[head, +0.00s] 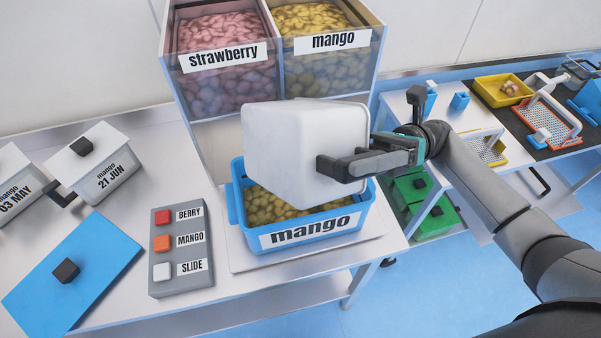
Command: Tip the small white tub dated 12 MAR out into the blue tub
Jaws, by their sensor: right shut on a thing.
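A small white tub (290,150) is held tipped over above the blue tub, its base and side facing me. No date label shows on the sides I can see, so I cannot read its date. My right gripper (340,165) is shut on it at its right side. The blue tub (357,216), labelled mango, stands upright below on a pale board and holds yellowish mango pieces. The white tub hides part of its inside. I cannot see the white tub's opening or anything falling from it. My left gripper is not in view.
White lidded tubs marked 03 MAY (18,185) and 21 JUN (95,170) stand at left. A blue lid (95,262) and a button box (181,250) lie in front. Strawberry and mango bins (272,30) stand behind. A side table with trays is at right.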

